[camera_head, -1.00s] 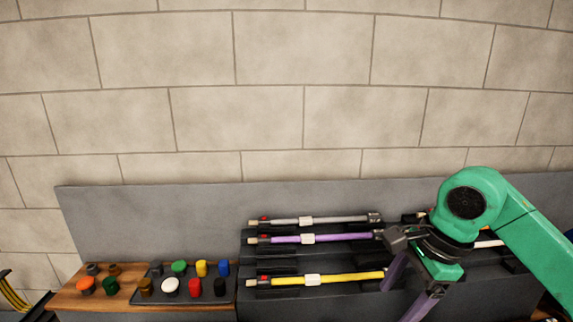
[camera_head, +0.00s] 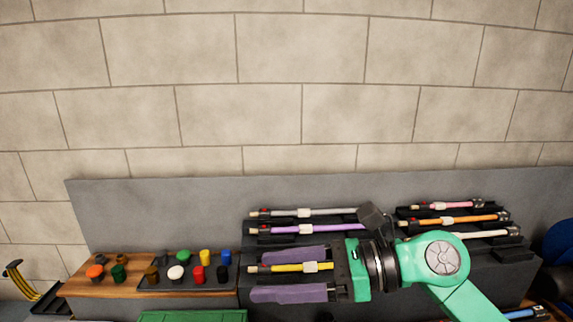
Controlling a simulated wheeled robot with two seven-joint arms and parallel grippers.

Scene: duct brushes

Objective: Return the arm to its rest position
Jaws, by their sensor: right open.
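My right gripper (camera_head: 258,275) comes in from the right on a green arm. Its two purple fingers point left and are spread wide apart. A yellow duct brush (camera_head: 290,268) lies on the dark rack (camera_head: 395,312) and shows between the fingers in the picture. I cannot tell how high the fingers are above it. The gripper body hides the right end of this brush. A purple brush (camera_head: 310,229) and a grey brush (camera_head: 315,212) lie on the rack behind. My left gripper is not in view.
Pink (camera_head: 452,205), orange (camera_head: 457,220) and cream (camera_head: 475,235) brushes lie on the right of the rack. A wooden board (camera_head: 95,288) and dark tray (camera_head: 212,282) with coloured caps stand left. A green bin (camera_head: 190,316) shows at the bottom. A stone wall rises behind.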

